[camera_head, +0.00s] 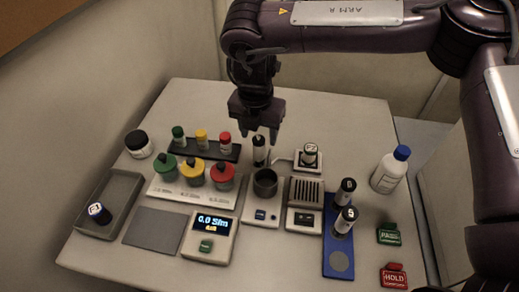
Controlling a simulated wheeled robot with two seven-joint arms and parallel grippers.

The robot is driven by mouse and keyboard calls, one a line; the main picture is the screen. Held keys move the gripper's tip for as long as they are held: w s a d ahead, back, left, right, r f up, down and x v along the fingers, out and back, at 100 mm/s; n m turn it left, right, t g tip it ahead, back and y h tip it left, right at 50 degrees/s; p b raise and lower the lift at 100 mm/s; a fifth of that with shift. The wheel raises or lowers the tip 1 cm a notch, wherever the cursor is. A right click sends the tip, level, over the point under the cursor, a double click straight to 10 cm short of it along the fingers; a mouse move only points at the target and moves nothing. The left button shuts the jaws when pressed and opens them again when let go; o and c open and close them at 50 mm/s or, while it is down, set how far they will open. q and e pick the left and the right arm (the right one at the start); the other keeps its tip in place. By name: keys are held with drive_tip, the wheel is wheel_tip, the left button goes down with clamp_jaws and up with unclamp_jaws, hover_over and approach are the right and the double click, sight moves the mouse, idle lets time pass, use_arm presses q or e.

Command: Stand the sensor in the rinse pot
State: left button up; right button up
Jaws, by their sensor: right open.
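A slim black cylinder with a white band (259,154), which looks like the sensor, stands upright behind the dark open cup. That cup (265,187), which looks like the rinse pot, sits on a pale base with a small blue display. My right gripper (261,135) points down with its fingers apart, right at the top of the slim cylinder. I cannot tell whether the cylinder's top is between the fingertips or just below them. The inside of the cup looks dark and empty. My left gripper is not in view.
A grilled unit (304,192) adjoins the cup's base on the right. Red, yellow and green lidded pots (222,177) stand to the left, with a meter (209,238) in front. A blue mat (339,241) holds black cylinders. A blue-capped bottle (390,170) stands at right.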

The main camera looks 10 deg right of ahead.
sight(259, 139)
wheel_tip(259, 139, down, 4)
drive_tip(key=shift+w+d+p, duration=0.1)
drive_tip(key=shift+w+p, duration=0.05)
drive_tip(key=shift+p, duration=0.3)
drive_tip(key=shift+r, duration=0.1)
clamp_jaws()
